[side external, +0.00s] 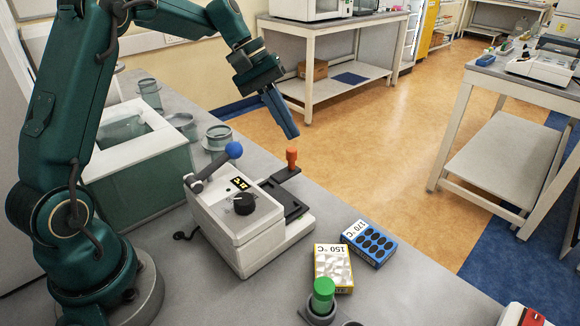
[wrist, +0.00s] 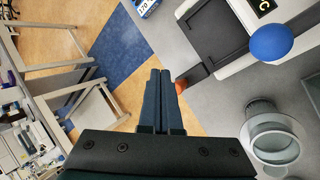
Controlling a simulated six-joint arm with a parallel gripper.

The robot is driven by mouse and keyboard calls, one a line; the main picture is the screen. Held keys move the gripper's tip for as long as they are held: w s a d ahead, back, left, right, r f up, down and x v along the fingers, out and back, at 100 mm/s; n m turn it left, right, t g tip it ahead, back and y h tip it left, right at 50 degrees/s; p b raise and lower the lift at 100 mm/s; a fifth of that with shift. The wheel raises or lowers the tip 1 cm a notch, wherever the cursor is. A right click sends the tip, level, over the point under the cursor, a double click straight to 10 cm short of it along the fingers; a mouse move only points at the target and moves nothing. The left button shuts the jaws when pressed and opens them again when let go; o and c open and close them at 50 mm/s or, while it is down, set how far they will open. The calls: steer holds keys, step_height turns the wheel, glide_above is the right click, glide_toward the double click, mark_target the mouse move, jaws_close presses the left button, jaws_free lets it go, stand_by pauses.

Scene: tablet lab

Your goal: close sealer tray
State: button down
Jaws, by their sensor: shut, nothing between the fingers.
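The sealer (side external: 232,222) is a white box on the grey bench, with a black dial and a blue-ball lever (side external: 233,150). Its dark tray (side external: 284,199) projects from its right side; a dark bar leads to an upright orange knob (side external: 291,158). In the wrist view the tray (wrist: 207,28) is at the top right and the orange knob (wrist: 181,86) is just right of my fingertips, partly hidden by them. My gripper (side external: 292,136) is shut and empty, pointing down, its tips above the knob in the side view; I cannot tell whether they touch it.
The bench edge is close beyond the knob.

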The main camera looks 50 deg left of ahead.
steer(key=w+a+r+m+t+y, duration=0.1)
steer(key=w+a+r+m+y, duration=0.2)
steer(key=w+m+y, duration=0.35)
steer(key=s+d+x, duration=0.1)
steer(key=x, duration=0.9)
steer(key=s, duration=0.4)
steer(key=shift+d+f, duration=0.15)
steer(key=shift+s, duration=0.15)
